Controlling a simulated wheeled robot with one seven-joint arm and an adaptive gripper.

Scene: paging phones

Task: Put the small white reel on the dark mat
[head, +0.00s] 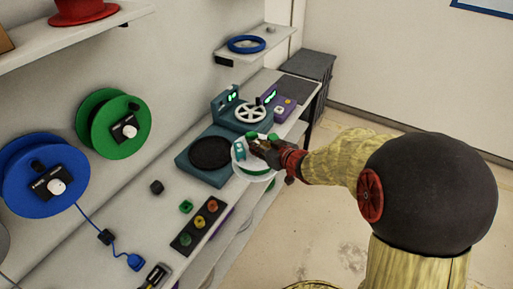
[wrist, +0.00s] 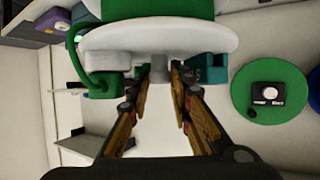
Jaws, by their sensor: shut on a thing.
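The small white reel (head: 240,161) has white flanges and green winding between them, with a teal block on its face. In the wrist view the reel (wrist: 215,40) fills the top, with a grey stub at its centre between my fingertips. My gripper (head: 256,147) is shut on this stub; the fingers also show in the wrist view (wrist: 160,78). The reel is just right of the dark round mat (head: 209,153), near the bench's front edge. The mat lies on a teal base and looks bare. I cannot tell how high the reel is above the bench.
A teal machine with a white spoked wheel (head: 250,113) stands behind the mat. A purple box (head: 283,108) is beyond it. A button strip (head: 200,226) lies in front. Green (head: 113,124) and blue (head: 45,175) wall reels hang at left, with a blue cord dangling to the bench.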

